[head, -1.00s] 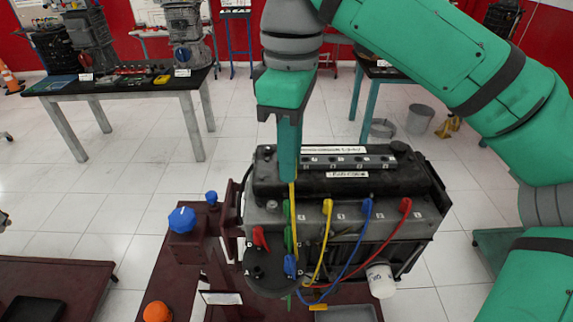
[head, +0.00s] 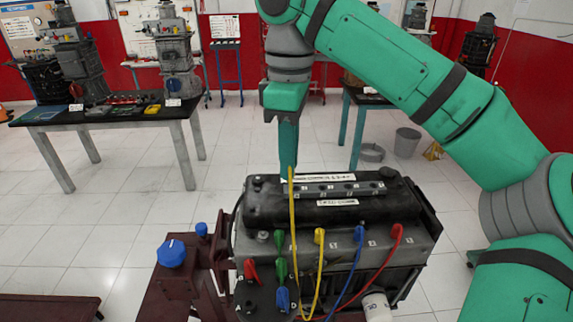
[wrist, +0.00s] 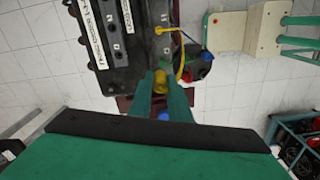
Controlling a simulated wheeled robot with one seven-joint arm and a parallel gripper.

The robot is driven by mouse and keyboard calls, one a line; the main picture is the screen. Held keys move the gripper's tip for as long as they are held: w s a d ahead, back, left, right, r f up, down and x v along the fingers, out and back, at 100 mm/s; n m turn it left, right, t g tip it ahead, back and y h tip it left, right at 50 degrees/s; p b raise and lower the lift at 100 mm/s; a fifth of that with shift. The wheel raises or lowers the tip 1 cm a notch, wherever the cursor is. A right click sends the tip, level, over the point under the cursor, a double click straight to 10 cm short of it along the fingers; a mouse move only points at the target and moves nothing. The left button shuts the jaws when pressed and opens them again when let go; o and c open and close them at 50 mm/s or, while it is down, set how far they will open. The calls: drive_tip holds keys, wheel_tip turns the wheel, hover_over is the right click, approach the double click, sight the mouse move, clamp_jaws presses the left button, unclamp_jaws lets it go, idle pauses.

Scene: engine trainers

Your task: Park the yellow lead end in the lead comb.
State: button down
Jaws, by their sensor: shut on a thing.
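My gripper (head: 289,172) points down above the front left of the engine (head: 335,210). It is shut on the yellow lead end, which shows as a yellow boot (wrist: 161,82) between the fingertips in the wrist view. The yellow lead (head: 294,235) hangs from my gripper, loops low in front of the engine and rises to a yellow boot (head: 319,236) on the engine's top edge. I cannot make out the lead comb in either current view.
Green (head: 281,268), red (head: 251,270) and blue (head: 283,298) boots stand close together at the engine's left front. Blue and red leads run to the engine's right side. A maroon stand with a blue knob (head: 171,253) is at left. A dark table (head: 60,118) stands behind.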

drive_tip(key=w+d, duration=0.2)
drive_tip(key=w, duration=0.8)
drive_tip(key=shift+w+d, duration=0.15)
drive_tip(key=shift+d, duration=0.05)
drive_tip(key=shift+f, duration=0.1)
idle(0.4)
drive_tip(key=shift+f, duration=2.15)
drive_tip(key=shift+f, duration=0.15)
drive_tip(key=shift+f, duration=2.55)
drive_tip(key=shift+f, duration=0.95)
drive_tip(key=c, duration=1.6)
unclamp_jaws()
drive_tip(key=shift+o, duration=0.2)
